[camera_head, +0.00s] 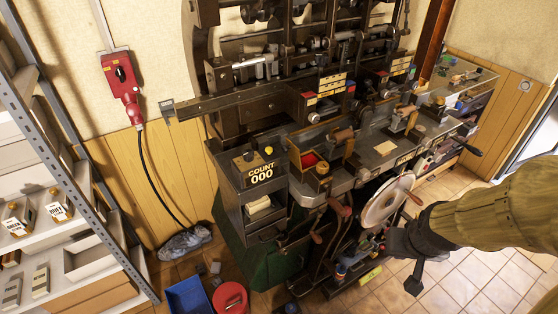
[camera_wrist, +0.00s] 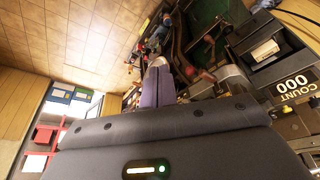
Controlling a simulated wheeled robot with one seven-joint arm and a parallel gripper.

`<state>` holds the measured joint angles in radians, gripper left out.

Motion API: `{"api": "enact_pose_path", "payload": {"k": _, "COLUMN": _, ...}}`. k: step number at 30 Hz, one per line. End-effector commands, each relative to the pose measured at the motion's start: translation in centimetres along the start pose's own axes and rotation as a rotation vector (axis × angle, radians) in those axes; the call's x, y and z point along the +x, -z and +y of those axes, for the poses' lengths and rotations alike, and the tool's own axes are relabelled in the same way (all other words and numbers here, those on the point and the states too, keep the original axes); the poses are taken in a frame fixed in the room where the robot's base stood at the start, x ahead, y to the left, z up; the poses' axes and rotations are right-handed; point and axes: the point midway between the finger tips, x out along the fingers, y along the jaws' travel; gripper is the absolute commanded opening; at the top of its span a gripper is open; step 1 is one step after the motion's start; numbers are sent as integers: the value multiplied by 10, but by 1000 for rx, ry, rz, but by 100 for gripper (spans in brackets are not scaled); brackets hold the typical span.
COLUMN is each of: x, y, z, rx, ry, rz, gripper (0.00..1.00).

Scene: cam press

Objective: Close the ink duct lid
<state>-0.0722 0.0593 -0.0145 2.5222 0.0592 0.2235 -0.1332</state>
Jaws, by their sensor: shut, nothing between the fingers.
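An open box with a red inside (camera_head: 309,159) sits on the press bed, left of the middle, in the head view. It may be the ink duct with its lid up; I cannot tell the lid apart surely. A rounded brown knob (camera_head: 322,170) stands at its front. My gripper (camera_wrist: 158,72) is shut and empty; its two fingers lie together in the wrist view. In the head view my arm comes in from the right, and its dark end is in front of the press, lower right of the red-lined box and apart from it.
A white handwheel (camera_head: 388,201) and levers stand between my arm and the press bed. The count box (camera_head: 262,174) is at the press's left end. A blue bin (camera_head: 187,296) and red bucket (camera_head: 230,298) are on the floor. Tiled floor (camera_head: 470,285) is open at lower right.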

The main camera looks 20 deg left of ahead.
Motion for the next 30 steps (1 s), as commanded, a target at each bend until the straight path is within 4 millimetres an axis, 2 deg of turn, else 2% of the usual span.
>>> {"api": "enact_pose_path", "payload": {"k": 1, "x": 15, "y": 16, "z": -12, "rx": -69, "ry": 9, "rz": 46, "gripper": 0}}
{"api": "enact_pose_path", "payload": {"k": 3, "x": 32, "y": 44, "z": -30, "rx": -183, "ry": 12, "rz": 135, "gripper": 0}}
{"api": "enact_pose_path", "payload": {"k": 9, "x": 76, "y": 122, "z": -97, "rx": -541, "ry": -70, "rz": 422, "gripper": 0}}
{"api": "enact_pose_path", "payload": {"k": 12, "x": 92, "y": 150, "z": -136, "rx": -715, "ry": -161, "rz": 558, "gripper": 0}}
{"api": "enact_pose_path", "payload": {"k": 15, "x": 105, "y": 171, "z": -176, "rx": -882, "ry": -284, "rz": 682, "gripper": 0}}
{"api": "enact_pose_path", "payload": {"k": 20, "x": 117, "y": 186, "z": -240, "rx": -1126, "ry": -548, "rz": 851, "gripper": 0}}
{"api": "enact_pose_path", "payload": {"k": 24, "x": 118, "y": 179, "z": -291, "rx": -1299, "ry": -826, "rz": 955, "gripper": 0}}
{"api": "enact_pose_path", "payload": {"k": 27, "x": 114, "y": 170, "z": -315, "rx": -1371, "ry": -994, "rz": 992, "gripper": 0}}
{"api": "enact_pose_path", "payload": {"k": 30, "x": 110, "y": 165, "z": -326, "rx": -1403, "ry": -1095, "rz": 1005, "gripper": 0}}
